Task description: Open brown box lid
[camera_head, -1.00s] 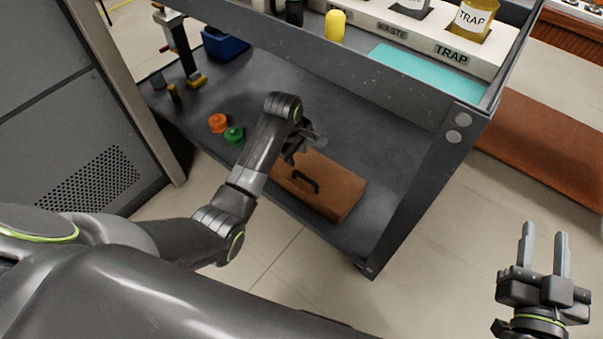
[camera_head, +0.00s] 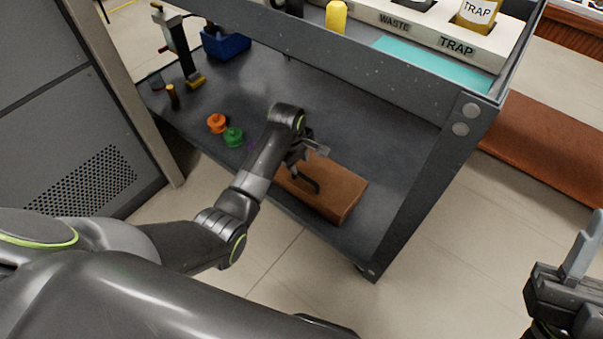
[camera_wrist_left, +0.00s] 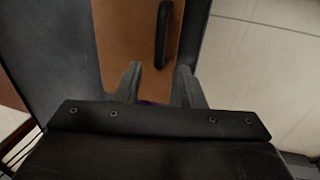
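The brown box (camera_head: 338,188) lies on the lower shelf of the dark cart, with a black handle (camera_head: 308,183) on its lid. The lid looks closed. My left gripper (camera_head: 318,150) is over the box's left part, just behind the handle. In the left wrist view the brown lid (camera_wrist_left: 125,35) is beyond two spread fingers (camera_wrist_left: 160,85), with the handle (camera_wrist_left: 163,35) ahead of them; nothing shows held.
An orange knob (camera_head: 217,123) and a green knob (camera_head: 233,137) sit left of my left arm on the shelf. A blue bin (camera_head: 226,44) stands farther back. The cart's corner post (camera_head: 425,190) rises right of the box. The upper tray (camera_head: 330,55) overhangs the shelf's back.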

